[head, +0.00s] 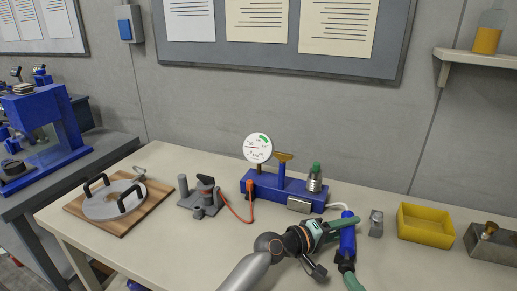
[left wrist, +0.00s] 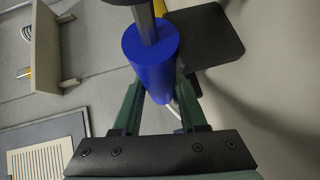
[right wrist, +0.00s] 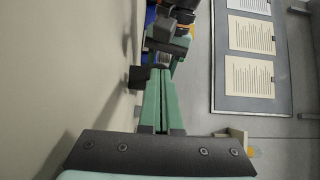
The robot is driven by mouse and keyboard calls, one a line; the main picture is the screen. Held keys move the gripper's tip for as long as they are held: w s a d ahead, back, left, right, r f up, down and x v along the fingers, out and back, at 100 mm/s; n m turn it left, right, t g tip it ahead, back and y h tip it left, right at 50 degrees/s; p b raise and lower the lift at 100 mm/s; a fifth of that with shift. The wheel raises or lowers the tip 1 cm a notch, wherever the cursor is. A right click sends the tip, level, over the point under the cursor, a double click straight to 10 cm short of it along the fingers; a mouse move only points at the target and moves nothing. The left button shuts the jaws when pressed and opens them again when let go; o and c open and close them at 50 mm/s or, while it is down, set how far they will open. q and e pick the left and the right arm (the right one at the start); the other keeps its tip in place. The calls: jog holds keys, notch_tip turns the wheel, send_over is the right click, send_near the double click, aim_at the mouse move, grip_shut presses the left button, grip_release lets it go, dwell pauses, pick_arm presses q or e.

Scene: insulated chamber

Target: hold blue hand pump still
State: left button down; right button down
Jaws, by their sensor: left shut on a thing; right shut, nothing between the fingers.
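The blue hand pump (head: 347,241) is at the front of the bench, right of the blue block with the dial gauge. Its blue cylinder (left wrist: 152,62) shows up close in the left wrist view, with a grey rod at its end. My left gripper (head: 346,222) is shut on the pump's cylinder, one green finger on each side. My right gripper (head: 350,276) is just below the pump's near end in the head view. In the right wrist view its green fingers (right wrist: 159,75) are together and empty, close to a dark part. Whether they touch it cannot be told.
The blue block (head: 270,187) carries a dial gauge (head: 258,148) and a ridged metal fitting (head: 314,183). A yellow bin (head: 427,224) and a small grey block (head: 376,222) stand to the right.

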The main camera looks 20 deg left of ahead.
jog(key=shift+w, duration=0.25)
jog(key=shift+w+a, duration=0.15)
jog(key=shift+w, duration=1.35)
jog(key=shift+s, duration=1.55)
jog(key=shift+w, duration=0.1)
